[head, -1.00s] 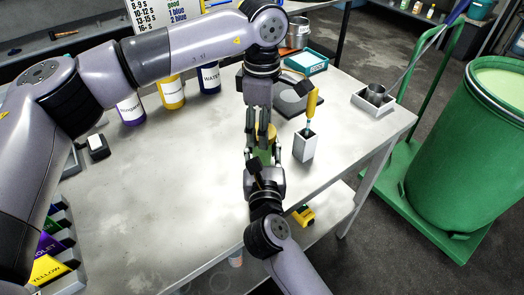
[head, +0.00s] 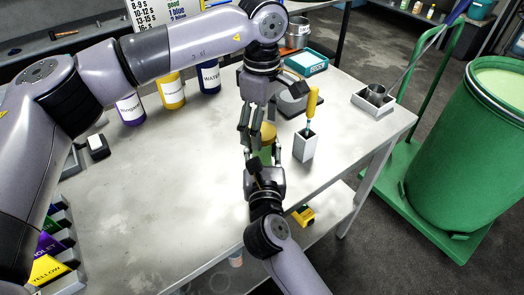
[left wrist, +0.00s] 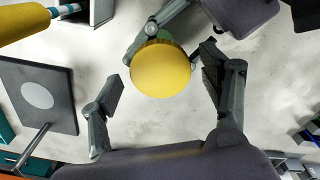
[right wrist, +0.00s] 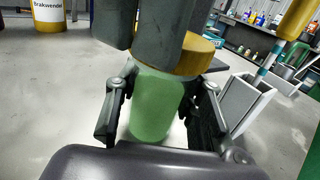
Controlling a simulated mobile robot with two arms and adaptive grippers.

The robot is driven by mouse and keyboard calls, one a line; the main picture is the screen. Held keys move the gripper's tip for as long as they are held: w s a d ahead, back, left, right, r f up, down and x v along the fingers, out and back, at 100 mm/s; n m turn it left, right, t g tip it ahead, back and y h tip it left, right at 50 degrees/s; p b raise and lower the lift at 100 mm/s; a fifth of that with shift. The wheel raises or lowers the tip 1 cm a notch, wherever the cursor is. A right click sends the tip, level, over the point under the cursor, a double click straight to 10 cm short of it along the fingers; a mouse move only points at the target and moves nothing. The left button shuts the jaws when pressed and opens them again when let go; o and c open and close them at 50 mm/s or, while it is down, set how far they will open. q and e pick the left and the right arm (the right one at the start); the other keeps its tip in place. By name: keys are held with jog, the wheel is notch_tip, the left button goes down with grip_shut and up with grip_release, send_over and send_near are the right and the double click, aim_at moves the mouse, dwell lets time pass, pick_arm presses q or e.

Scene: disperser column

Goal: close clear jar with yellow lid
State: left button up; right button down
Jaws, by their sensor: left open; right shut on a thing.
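The clear jar (right wrist: 155,105), with pale green contents, stands upright between the fingers of my right gripper (head: 263,156), which is shut on it from the near side. The yellow lid (left wrist: 160,70) sits on top of the jar and also shows in the right wrist view (right wrist: 195,55). Whether it is fully tightened cannot be told. My left gripper (head: 257,134) is above the jar with its fingers spread apart. In the left wrist view the lid lies between and beyond these fingers, apart from them. In the right wrist view the left fingers hide part of the lid.
A white square holder (head: 305,147) with a yellow-handled tool (head: 312,103) stands close right of the jar. A flat dark device with a round plate (left wrist: 38,95) lies behind. Labelled bottles (head: 171,92) stand at the back left. The table's left middle is clear.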

pick_arm(q)
notch_tip(320, 180, up, 4)
jog(key=shift+r, duration=0.1)
jog(key=shift+c, duration=0.2)
jog(key=n, duration=0.2)
jog(key=r+n, duration=0.1)
jog(key=n, duration=0.2)
jog(key=shift+n, duration=0.3)
jog(key=n, duration=0.3)
jog(key=shift+r+n, duration=0.4)
jog(key=n, duration=0.3)
jog(key=shift+r+n, duration=0.3)
jog(key=shift+r, duration=0.05)
jog(key=n, duration=0.4)
jog(key=shift+r, duration=0.4)
jog(key=shift+f, duration=4.05)
